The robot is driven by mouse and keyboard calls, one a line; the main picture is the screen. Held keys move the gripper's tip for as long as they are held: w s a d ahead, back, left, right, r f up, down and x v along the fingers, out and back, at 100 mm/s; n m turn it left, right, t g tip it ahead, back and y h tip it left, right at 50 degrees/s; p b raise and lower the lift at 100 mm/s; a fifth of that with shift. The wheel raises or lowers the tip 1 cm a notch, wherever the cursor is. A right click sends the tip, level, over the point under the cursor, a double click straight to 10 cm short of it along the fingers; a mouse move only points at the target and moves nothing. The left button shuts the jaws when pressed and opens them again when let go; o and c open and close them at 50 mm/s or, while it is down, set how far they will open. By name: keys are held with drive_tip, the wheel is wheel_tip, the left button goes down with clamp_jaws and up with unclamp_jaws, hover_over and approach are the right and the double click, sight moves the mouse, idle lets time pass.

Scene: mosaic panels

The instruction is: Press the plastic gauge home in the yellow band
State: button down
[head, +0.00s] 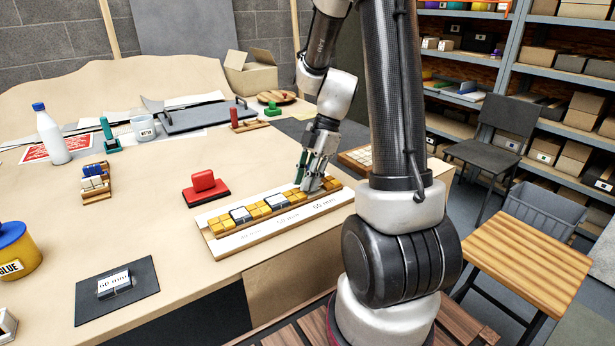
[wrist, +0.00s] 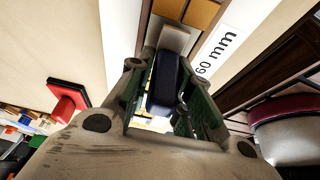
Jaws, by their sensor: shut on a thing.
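The yellow band (head: 260,210) is a row of yellow tiles in a long wooden panel, with pale, dark-edged inserts (head: 240,215) between some tiles. My gripper (head: 312,186) is low at the right end of this band, near the "60 mm" mark (head: 324,203). In the wrist view its fingers are shut on a dark navy piece (wrist: 163,85), which I take for the plastic gauge. A pale grey block (wrist: 174,39) lies just beyond it, beside yellow tiles (wrist: 191,10).
A red-handled pad (head: 206,188) stands behind the panel. A dark mat (head: 117,290) with a "60 mm" labelled piece (head: 115,283) lies at the front left, near a glue pot (head: 17,252). A tray of white tiles (head: 357,157) is beyond my gripper.

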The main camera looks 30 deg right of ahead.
drive_tip(key=shift+f, duration=0.25)
drive_tip(key=c, duration=1.2)
unclamp_jaws()
drive_tip(key=v, duration=1.2)
